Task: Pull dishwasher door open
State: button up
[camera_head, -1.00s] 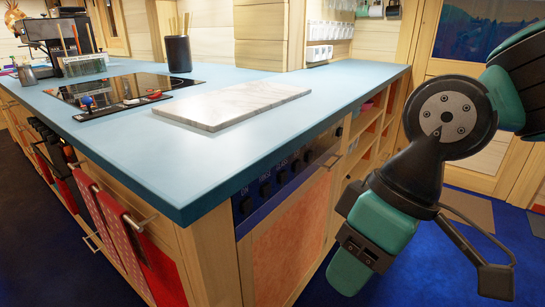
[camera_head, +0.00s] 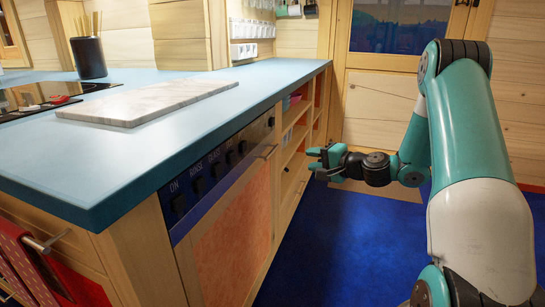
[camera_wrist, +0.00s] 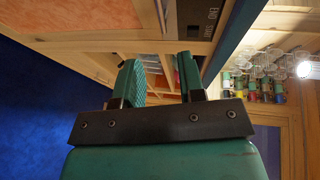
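The dishwasher has an orange door panel (camera_head: 236,232) under a dark blue control strip (camera_head: 215,174) with several dark buttons and white lettering. In the wrist view the orange panel (camera_wrist: 80,17) is at upper left, turned sideways, and the strip (camera_wrist: 196,18) reads "END START". My gripper (camera_head: 311,160) is to the right of the handle, in front of the open shelves, apart from the door. In the wrist view my gripper (camera_wrist: 158,68) has its two fingers spread, with nothing between them.
The blue counter (camera_head: 75,165) overhangs the dishwasher and carries a marble board (camera_head: 145,103) and a hob (camera_head: 45,95). Open wooden shelves (camera_head: 295,140) adjoin the dishwasher. A towel (camera_head: 25,262) hangs at lower left. The blue floor (camera_head: 335,245) in front is clear.

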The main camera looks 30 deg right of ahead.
aim_at(272, 152)
jog(key=x, duration=1.1)
jog(key=b+x, duration=0.1)
jog(key=x, duration=0.5)
jog(key=shift+w+d, duration=0.15)
jog(key=shift+d, duration=0.15)
grip_shut()
